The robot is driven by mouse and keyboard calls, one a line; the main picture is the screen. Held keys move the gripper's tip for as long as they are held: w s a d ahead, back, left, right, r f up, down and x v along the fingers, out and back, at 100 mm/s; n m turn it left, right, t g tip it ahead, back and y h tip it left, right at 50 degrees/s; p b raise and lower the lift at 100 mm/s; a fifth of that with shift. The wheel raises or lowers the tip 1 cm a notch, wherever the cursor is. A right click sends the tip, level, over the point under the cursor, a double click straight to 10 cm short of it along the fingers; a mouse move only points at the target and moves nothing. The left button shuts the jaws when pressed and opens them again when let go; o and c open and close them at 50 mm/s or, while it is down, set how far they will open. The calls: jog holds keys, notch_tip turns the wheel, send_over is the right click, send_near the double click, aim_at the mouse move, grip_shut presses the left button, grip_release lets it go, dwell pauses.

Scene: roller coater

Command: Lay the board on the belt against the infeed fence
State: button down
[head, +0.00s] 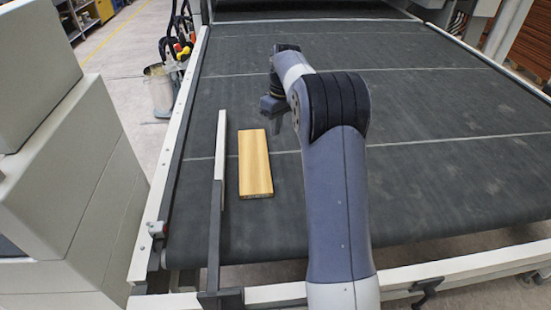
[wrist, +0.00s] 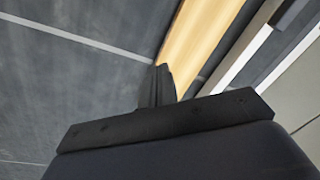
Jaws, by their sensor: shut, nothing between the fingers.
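The wooden board (head: 255,163) lies flat on the dark belt (head: 420,160), to the right of the infeed fence (head: 220,160). A narrow strip of belt shows between the board and the fence, and their long sides run nearly parallel. In the wrist view the board (wrist: 200,35) also shows beside the pale fence (wrist: 253,45), with a dark gap between them. My gripper (head: 272,122) hangs beyond the board's far end and to its right, largely hidden by my arm. In the wrist view my gripper (wrist: 163,70) is shut and empty, its fingers overlapping the board's edge in the picture.
A grey cabinet (head: 60,170) stands left of the belt's pale side rail (head: 165,190). A bucket with tools (head: 160,85) stands on the floor at the far left. The belt to the right of my arm is clear.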

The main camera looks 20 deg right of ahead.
aim_at(257, 162)
jog(key=s+d+f+m+y+b, duration=0.1)
jog(key=d+m, duration=0.2)
jog(key=m, duration=1)
jog(key=s+d+m+b, duration=0.1)
jog(key=s+d+m, duration=0.15)
jog(key=m, duration=1.05)
jog(key=x, duration=0.3)
jog(key=p+x, duration=0.1)
jog(key=x, duration=0.2)
jog(key=w+x, duration=0.1)
jog(key=x, duration=0.2)
jog(key=shift+w+a+f, duration=0.1)
jog(key=shift+a+f, duration=0.05)
jog(key=shift+f, duration=0.2)
jog(key=a, duration=0.1)
jog(key=a+p, duration=0.1)
jog(key=a, duration=0.1)
jog(key=shift+w+a+t, duration=0.15)
jog(key=shift+w+t, duration=0.15)
jog(key=shift+w, duration=0.05)
jog(key=shift+a+f, duration=0.15)
jog(key=shift+a, duration=0.15)
jog(key=shift+w, duration=0.1)
jog(key=shift+w+a+p, duration=0.25)
jog(key=shift+a+p, duration=0.1)
jog(key=shift+a, duration=1)
jog(key=shift+w+a+p, duration=0.25)
jog(key=shift+a+p, duration=0.05)
jog(key=shift+a, duration=1)
